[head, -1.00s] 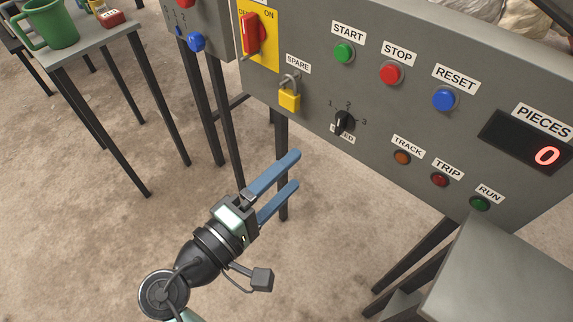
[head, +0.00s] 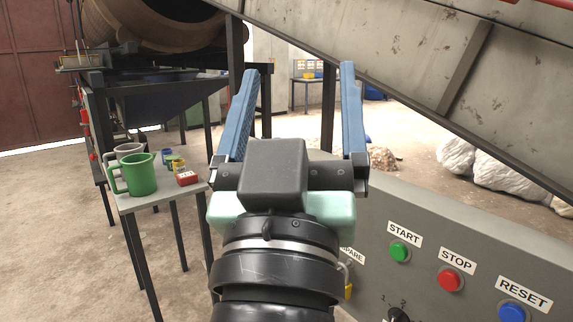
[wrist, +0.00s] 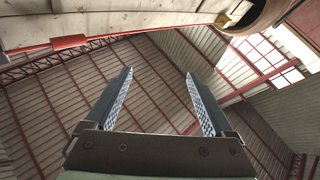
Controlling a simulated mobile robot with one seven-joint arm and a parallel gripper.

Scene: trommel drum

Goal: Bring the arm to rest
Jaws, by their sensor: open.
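My gripper (head: 300,110) is raised in front of the head camera, its two blue fingers pointing up and spread wide apart with nothing between them. In the wrist view the open fingers (wrist: 158,95) point toward the roof. The gripper stands above and to the left of the grey control panel (head: 440,235), apart from its buttons as far as I can see. My wrist hides part of the panel's left side.
A sloping conveyor side (head: 400,60) crosses the upper right. The drum (head: 160,25) is at upper left. Floor at left is clear.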

